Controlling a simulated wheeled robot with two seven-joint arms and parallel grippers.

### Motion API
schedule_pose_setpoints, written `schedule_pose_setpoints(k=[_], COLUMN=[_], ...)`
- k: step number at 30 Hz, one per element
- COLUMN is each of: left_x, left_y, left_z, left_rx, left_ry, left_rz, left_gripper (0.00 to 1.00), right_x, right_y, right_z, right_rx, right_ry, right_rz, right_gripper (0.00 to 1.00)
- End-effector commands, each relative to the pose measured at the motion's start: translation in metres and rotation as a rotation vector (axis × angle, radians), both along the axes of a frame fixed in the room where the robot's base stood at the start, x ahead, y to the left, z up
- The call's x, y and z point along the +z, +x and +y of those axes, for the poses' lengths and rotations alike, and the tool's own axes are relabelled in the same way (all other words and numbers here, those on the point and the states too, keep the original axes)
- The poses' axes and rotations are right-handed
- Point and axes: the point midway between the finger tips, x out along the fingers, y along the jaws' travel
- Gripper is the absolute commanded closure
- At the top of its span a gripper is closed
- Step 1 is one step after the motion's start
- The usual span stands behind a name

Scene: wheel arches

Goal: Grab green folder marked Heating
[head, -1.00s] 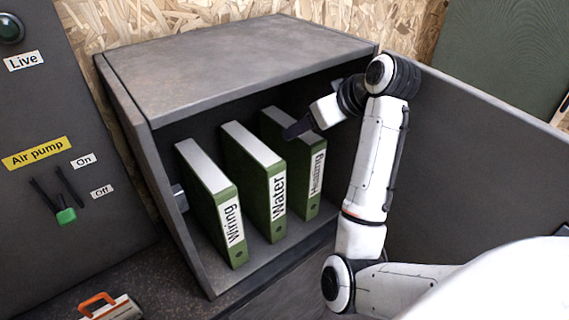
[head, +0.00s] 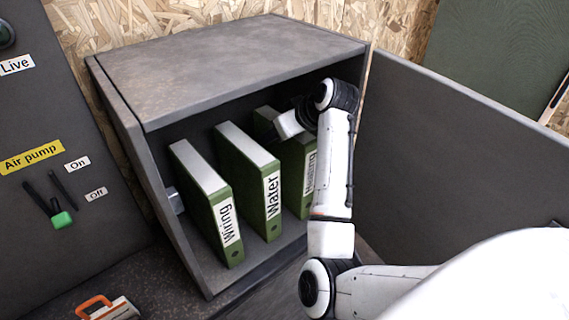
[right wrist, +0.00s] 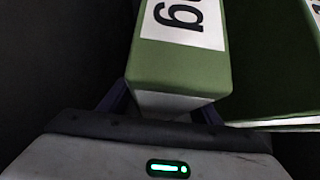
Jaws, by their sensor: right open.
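The green folder marked Heating (head: 294,180) stands upright in the grey cabinet, rightmost of three. My right forearm covers part of its label in the head view. My right gripper (head: 284,130) is over the top of this folder inside the cabinet; its fingertips are hidden there. In the right wrist view, the open fingers of the right gripper (right wrist: 165,108) lie on either side of the end of a green folder (right wrist: 180,65) with "ng" visible on its label. I cannot tell whether they touch it. My left gripper is not in view.
The Water folder (head: 246,185) and Wiring folder (head: 205,205) stand to the left in the cabinet (head: 230,65). The cabinet's roof is above the gripper. A grey panel (head: 450,150) rises to the right. An orange-handled object (head: 105,308) lies at lower left.

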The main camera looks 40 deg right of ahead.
Motion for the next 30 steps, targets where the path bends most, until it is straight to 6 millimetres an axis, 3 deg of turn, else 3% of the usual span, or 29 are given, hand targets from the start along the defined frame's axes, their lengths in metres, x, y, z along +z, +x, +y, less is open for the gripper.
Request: schedule_pose_setpoints(k=[2, 12, 24, 30], left_x=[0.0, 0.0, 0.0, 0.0], left_y=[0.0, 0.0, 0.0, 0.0], left_z=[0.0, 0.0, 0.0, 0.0], left_rx=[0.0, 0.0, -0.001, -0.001], left_ry=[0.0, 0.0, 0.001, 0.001], left_rz=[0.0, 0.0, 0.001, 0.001], left_gripper=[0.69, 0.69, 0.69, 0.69], right_x=[0.0, 0.0, 0.004, 0.016], right_y=[0.0, 0.0, 0.001, 0.004], right_z=[0.0, 0.0, 0.001, 0.006], right_rx=[0.0, 0.0, 0.001, 0.011], right_ry=[0.0, 0.0, -0.001, -0.002], right_rz=[0.0, 0.0, -0.005, -0.006], right_gripper=[0.44, 1.0, 1.0, 1.0])
